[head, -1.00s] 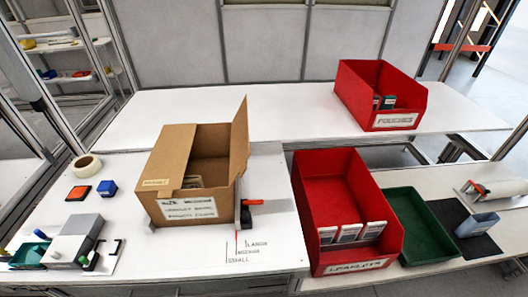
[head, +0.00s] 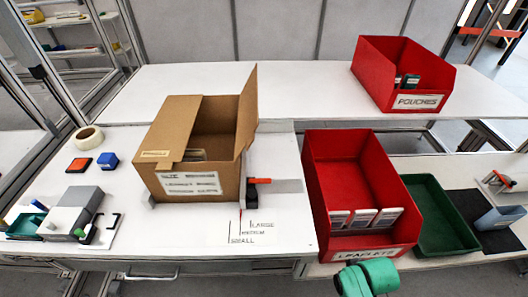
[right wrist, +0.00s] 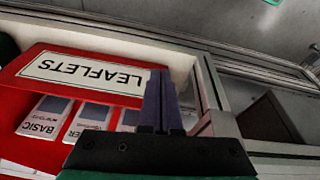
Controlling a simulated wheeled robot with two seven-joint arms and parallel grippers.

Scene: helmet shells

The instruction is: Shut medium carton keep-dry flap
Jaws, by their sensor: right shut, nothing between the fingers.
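The brown cardboard carton (head: 198,186) stands on the white table at left of centre in the head view. Its left flap (head: 168,138) lies folded inward over part of the opening and bears a small label. Its right flap (head: 247,112) stands up, and the top is partly open with something pale inside. I cannot read which flap is marked keep-dry. My right gripper (right wrist: 160,102) shows in the right wrist view, shut and empty, in front of the leaflets bin and well away from the carton. My left gripper is not in view.
The red leaflets bin (head: 328,160) stands right of the carton, with a green tray (head: 432,205) beside it. A red pouches bin (head: 372,62) is at the back. An orange-handled tool (head: 260,181) lies by the carton's right side. A tape roll (head: 90,136) is at left.

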